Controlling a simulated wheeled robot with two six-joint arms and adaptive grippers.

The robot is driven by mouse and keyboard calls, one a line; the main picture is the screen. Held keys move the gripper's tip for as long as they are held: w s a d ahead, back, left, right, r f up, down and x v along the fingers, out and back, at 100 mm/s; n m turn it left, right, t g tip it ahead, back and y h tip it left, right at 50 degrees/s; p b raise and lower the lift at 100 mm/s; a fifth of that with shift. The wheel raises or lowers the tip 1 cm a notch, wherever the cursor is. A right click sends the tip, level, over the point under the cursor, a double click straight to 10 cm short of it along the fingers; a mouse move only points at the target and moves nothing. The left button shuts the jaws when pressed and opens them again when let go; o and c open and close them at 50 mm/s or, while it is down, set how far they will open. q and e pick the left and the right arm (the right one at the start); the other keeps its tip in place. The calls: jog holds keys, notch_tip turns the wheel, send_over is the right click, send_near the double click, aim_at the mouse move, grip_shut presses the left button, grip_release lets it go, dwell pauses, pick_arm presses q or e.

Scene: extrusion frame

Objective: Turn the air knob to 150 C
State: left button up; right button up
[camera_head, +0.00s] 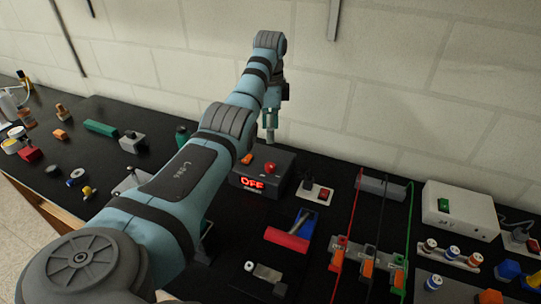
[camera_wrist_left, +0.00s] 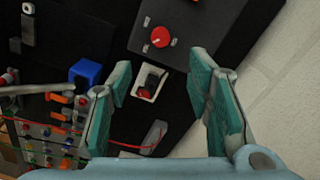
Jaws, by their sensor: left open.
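A black control box (camera_head: 262,180) with a lit red "OFF" display (camera_head: 252,183) stands near the wall. A red round knob (camera_head: 270,167) sits on its top, with an orange switch (camera_head: 247,158) to its left. In the left wrist view the red knob (camera_wrist_left: 160,36) shows beyond the fingertips, with pale marks around it. My left gripper (camera_head: 269,134) is above and behind the box, apart from the knob. My right gripper is not in view.
A white socket with a black plug (camera_head: 315,192) lies right of the box. Red and green cables (camera_head: 408,220) and a white box (camera_head: 460,210) are further right. The wall (camera_head: 350,100) is close behind.

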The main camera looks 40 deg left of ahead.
aim_at(270, 165)
pick_arm(q)
notch_tip(270, 165, down, 13)
jog(key=shift+f+b, duration=0.1)
jog(key=shift+b, duration=0.3)
jog(key=shift+c, duration=0.2)
jog(key=shift+a, duration=0.1)
grip_shut()
jog(key=shift+n+p, duration=0.9)
jog(key=shift+n, duration=0.4)
jog(key=shift+n+p, duration=0.4)
jog(key=shift+n, duration=1.1)
jog(key=shift+w, duration=0.1)
